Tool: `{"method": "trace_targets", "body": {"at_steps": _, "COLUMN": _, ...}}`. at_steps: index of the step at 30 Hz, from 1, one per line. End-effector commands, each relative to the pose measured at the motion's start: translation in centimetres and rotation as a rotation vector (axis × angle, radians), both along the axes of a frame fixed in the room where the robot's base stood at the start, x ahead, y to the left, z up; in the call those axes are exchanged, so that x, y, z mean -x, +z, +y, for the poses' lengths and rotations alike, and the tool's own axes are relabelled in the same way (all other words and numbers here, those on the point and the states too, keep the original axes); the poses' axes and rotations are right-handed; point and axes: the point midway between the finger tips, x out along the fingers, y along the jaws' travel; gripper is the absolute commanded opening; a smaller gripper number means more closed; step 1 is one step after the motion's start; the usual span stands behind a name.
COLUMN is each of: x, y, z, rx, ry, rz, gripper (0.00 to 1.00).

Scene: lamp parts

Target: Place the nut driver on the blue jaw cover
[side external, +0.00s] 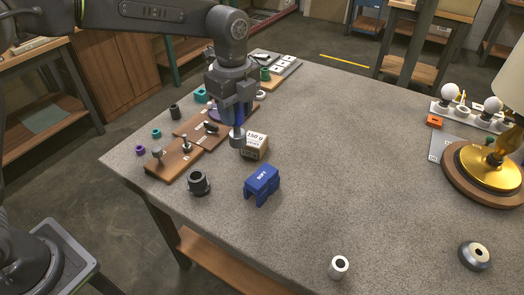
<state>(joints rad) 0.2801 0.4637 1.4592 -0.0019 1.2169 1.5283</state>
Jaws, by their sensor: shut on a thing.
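My gripper (236,103) hangs over the far left part of the grey table, with its jaws shut on the nut driver. The nut driver (238,138) points downward. Blue shows between the jaws and a grey round end sticks out below; its upper part is hidden by the jaws. The blue jaw cover (262,184), marked "SOFT", stands on the table in front of the gripper and a little to its right. The nut driver is apart from the cover.
A wooden tool board (178,163) lies to the left, with a dark hollow cylinder (199,183) in front. A brass lamp base (488,170) is at right. The table's middle is clear.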

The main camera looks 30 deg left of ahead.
Motion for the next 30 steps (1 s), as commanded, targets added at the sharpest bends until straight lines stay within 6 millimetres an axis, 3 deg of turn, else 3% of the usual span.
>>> {"method": "trace_targets", "body": {"at_steps": 3, "x": -0.1, "y": -1.7, "z": -2.8, "rx": 0.000, "ry": -0.005, "rz": 0.002, "gripper": 0.11}}
{"method": "trace_targets", "body": {"at_steps": 9, "x": -0.3, "y": -3.3, "z": -5.6, "rx": 0.000, "ry": -0.001, "rz": -0.001, "gripper": 0.11}}
{"method": "trace_targets", "body": {"at_steps": 14, "x": -0.3, "y": -4.2, "z": -6.2, "rx": 0.000, "ry": 0.003, "rz": 0.000, "gripper": 0.11}}
{"method": "trace_targets", "body": {"at_steps": 21, "x": -0.3, "y": -7.3, "z": -6.1, "rx": 0.000, "ry": 0.003, "rz": 0.001, "gripper": 0.11}}
{"method": "trace_targets", "body": {"at_steps": 30, "x": -0.3, "y": -7.7, "z": -6.1, "rx": 0.000, "ry": 0.002, "rz": -0.002, "gripper": 0.11}}
